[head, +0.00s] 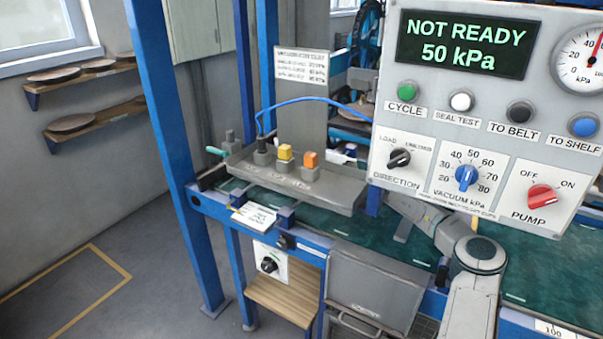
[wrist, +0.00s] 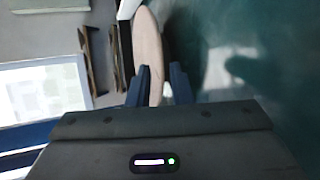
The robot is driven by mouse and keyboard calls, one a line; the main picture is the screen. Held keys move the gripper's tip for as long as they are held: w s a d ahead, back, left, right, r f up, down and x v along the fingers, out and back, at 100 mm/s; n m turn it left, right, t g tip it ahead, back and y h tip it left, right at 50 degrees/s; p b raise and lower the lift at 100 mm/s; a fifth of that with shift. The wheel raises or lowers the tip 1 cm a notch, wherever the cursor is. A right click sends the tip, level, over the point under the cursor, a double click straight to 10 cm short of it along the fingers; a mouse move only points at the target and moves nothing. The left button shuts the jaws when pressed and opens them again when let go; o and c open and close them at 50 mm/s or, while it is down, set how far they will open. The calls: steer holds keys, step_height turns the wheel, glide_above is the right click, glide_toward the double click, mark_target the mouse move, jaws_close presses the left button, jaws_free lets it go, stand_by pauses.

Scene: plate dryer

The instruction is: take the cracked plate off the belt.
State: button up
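In the wrist view a pale tan plate (wrist: 149,40) shows as a narrow oval, seen very obliquely. Its near end lies between the two fingers of my gripper (wrist: 160,82), and the left finger overlaps its edge. The fingers stand a little apart; whether both touch the plate is unclear. I see no crack on it at this size. The green belt (wrist: 245,60) fills the right of the wrist view. In the head view the belt (head: 345,225) runs below the control panel. The panel and my arm hide my fingers and the plate there.
The control panel (head: 390,205) reads NOT READY, 50 kPa, and blocks the upper right. A grey tray (head: 290,190) with switches stands over the belt's left end. Blue posts (head: 165,150) frame the station. Wall shelves (head: 95,122) with brown plates are at left, above free floor.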

steer(key=x, duration=0.3)
steer(key=shift+w+a+f, duration=0.15)
steer(key=shift+a+f, duration=0.1)
steer(key=shift+a, duration=0.2)
steer(key=shift+w+a+f, duration=0.3)
steer(key=shift+w, duration=0.35)
steer(key=shift+r, duration=0.1)
jaws_close()
